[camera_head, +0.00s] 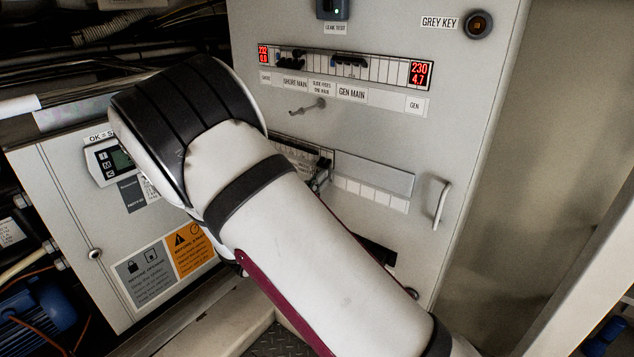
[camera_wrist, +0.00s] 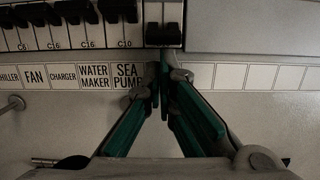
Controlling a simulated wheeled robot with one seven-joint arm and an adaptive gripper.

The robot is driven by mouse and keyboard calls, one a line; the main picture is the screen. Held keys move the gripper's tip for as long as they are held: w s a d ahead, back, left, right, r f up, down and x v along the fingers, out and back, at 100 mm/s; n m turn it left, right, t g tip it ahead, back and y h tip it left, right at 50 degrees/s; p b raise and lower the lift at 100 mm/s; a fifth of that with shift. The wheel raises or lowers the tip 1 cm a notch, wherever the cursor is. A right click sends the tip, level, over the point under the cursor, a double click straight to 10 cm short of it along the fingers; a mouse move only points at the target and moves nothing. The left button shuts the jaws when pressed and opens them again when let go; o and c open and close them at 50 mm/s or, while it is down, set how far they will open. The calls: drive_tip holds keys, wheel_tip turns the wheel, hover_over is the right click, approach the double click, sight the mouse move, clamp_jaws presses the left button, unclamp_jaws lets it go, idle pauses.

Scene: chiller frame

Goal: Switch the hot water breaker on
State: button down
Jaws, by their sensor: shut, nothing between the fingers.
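In the wrist view my gripper (camera_wrist: 162,72) is shut, with its green-padded fingers meeting just below a breaker with a black lever (camera_wrist: 163,36). This breaker is at the right end of the visible row, and its lever sits lower than its neighbours' levers. I see no label reading hot water; the label spot under this breaker is hidden by the fingers. Whether the fingertips touch the lever I cannot tell. In the head view my gripper (camera_head: 321,178) shows partly past my arm, at the lower breaker row (camera_head: 290,149).
Labels left of the fingers include FAN (camera_wrist: 34,77), CHARGER (camera_wrist: 63,77), WATER MAKER (camera_wrist: 94,77) and SEA PUMP (camera_wrist: 127,77). Blank labels (camera_wrist: 230,76) run to the right.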

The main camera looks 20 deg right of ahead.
drive_tip(key=shift+r, duration=0.1)
drive_tip(key=shift+s+a+y+p, duration=0.15)
drive_tip(key=shift+y+p, duration=0.25)
drive_tip(key=shift+p, duration=0.2)
